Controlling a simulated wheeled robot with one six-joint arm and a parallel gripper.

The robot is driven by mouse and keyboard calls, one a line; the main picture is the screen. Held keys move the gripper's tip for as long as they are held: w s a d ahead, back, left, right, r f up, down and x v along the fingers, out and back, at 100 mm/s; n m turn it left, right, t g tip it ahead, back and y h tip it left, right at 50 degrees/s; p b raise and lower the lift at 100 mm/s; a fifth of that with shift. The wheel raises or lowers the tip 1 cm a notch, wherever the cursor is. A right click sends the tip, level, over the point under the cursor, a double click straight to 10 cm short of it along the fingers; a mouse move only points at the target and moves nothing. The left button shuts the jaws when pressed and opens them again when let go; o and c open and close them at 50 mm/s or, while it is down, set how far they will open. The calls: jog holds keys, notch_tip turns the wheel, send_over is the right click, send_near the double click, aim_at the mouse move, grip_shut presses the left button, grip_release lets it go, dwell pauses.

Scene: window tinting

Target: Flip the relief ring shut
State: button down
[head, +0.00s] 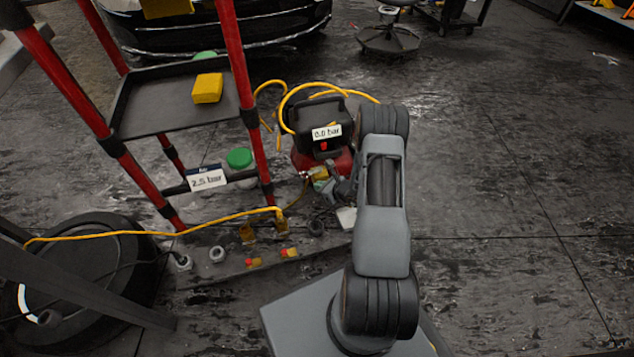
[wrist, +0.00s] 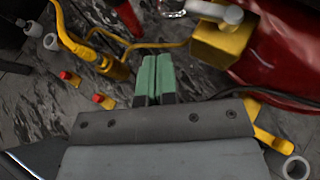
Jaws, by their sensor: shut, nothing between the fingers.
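The red compressor (head: 322,158) stands right of the red-legged cart, with a display reading 0.0 bar on its dark top. I cannot single out the relief ring for certain. In the wrist view a yellow fitting (wrist: 222,42) with a grey lever-like part (wrist: 213,11) sits by the red tank (wrist: 285,50). My gripper (head: 335,190) is low at the compressor's front. In the wrist view its green-tipped fingers (wrist: 155,78) are shut together and empty, left of and apart from the yellow fitting. My arm hides part of the compressor's right side.
A yellow hose (head: 150,232) runs over the floor to a brass-coloured coupling. Small red-and-yellow fittings (head: 288,253) lie on the floor in front. The cart's tray (head: 150,120) holds a yellow block (head: 208,88). A sign (head: 207,178) reads 2.5 bar.

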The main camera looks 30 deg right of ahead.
jog(key=s+r+p, duration=0.3)
jog(key=s+r, duration=0.2)
jog(key=s, duration=0.3)
jog(key=shift+s, duration=0.1)
dwell(0.3)
jog(key=s+a+r+n+g+y+p, duration=0.1)
jog(key=a+r+n+g+p, duration=0.4)
jog(key=r, duration=0.7)
jog(key=s+a+r+n+y+p, duration=0.15)
jog(key=a+r+n+p, duration=0.35)
jog(key=r, duration=0.7)
jog(key=a+r+n+g+y+p, duration=0.25)
jog(key=r+n+p, duration=0.45)
jog(key=r, duration=0.5)
jog(key=s+r+n+h+p, duration=0.3)
jog(key=r+n+p, duration=0.1)
jog(key=r, duration=0.5)
jog(key=s+r+n+h+p, duration=0.3)
jog(key=r+n+p, duration=0.2)
jog(key=r, duration=0.4)
jog(key=s+r+n+h+p, duration=0.4)
jog(key=r+p, duration=0.2)
jog(key=r, duration=0.4)
jog(key=shift+n+p, duration=0.3)
jog(key=shift+p, duration=0.1)
jog(key=shift+r+t, duration=0.1)
jog(key=shift+t, duration=0.15)
